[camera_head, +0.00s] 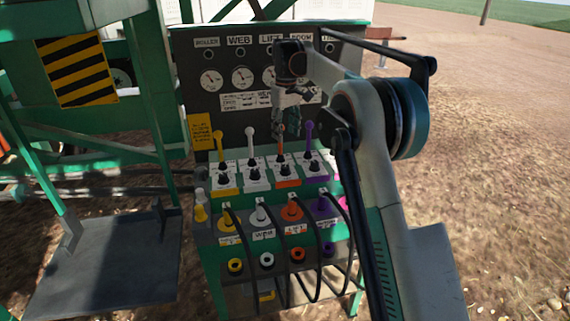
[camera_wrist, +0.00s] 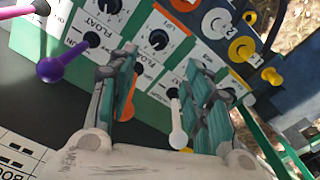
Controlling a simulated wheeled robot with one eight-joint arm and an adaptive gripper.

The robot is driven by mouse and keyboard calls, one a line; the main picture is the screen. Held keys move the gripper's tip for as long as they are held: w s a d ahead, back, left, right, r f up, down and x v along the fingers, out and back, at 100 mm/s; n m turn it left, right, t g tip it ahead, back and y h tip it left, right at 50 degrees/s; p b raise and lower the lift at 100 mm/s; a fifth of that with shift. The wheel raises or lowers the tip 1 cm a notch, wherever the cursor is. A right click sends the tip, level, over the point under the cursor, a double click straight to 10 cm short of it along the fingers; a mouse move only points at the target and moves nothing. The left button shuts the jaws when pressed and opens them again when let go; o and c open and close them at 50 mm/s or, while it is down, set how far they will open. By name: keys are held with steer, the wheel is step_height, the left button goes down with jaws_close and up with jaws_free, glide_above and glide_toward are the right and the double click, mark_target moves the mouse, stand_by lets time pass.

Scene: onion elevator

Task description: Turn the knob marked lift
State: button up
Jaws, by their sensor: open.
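The control panel has a row of coloured levers, each with a small black knob below it. The lift knob (camera_head: 284,170) is black, on the orange-and-white plate below the orange lever (camera_head: 280,143), under the LIFT sign. In the wrist view, which is turned over, the lift knob (camera_wrist: 158,39) appears above and between my fingertips. My gripper (camera_head: 287,128) is open and points down in front of the panel's upright board, above the knob. The wrist view shows its two fingers (camera_wrist: 160,78) apart, with nothing held between them. The orange lever is partly hidden by the left finger there.
The white lever (camera_head: 250,143) and purple lever (camera_head: 309,138) stand close on either side. The yellow lever (camera_head: 218,145) is farther left. Black hoses (camera_head: 300,248) hang in front of the lower panel. Open ground lies to the right.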

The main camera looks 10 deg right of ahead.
mark_target(285, 166)
steer(key=f+b, duration=0.1)
steer(key=f, duration=0.4)
steer(key=f+b, duration=0.2)
steer(key=f, duration=0.2)
steer(key=f+b, duration=0.2)
steer(key=f, duration=0.3)
steer(key=shift+w+f, duration=0.3)
steer(key=shift+f, duration=0.05)
steer(key=c, duration=1.1)
